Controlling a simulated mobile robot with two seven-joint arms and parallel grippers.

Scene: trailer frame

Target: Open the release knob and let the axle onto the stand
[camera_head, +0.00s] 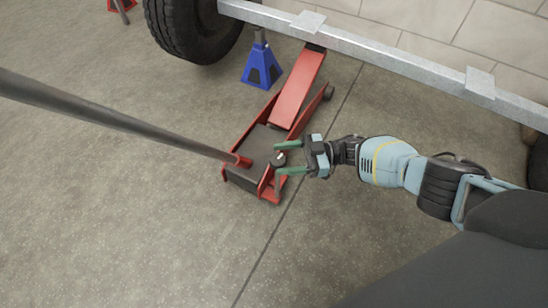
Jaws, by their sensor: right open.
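A red floor jack (296,93) stands on the floor, its raised lift arm under the galvanized axle beam (380,54). A small metallic release knob (278,160) sits at the rear of the jack, near the base of the long handle. A blue axle stand (261,66) stands under the beam beside the tyre; I cannot tell whether its top touches the beam. My right gripper (283,159) is open, with its green fingers on either side of the knob. Whether they touch it is unclear. My left gripper is not in view.
The grey jack handle (110,115) slants across the left, above the floor. A black tyre (193,27) is at the top left. A red stand (121,8) shows only partly at the top edge. The floor at lower left is clear.

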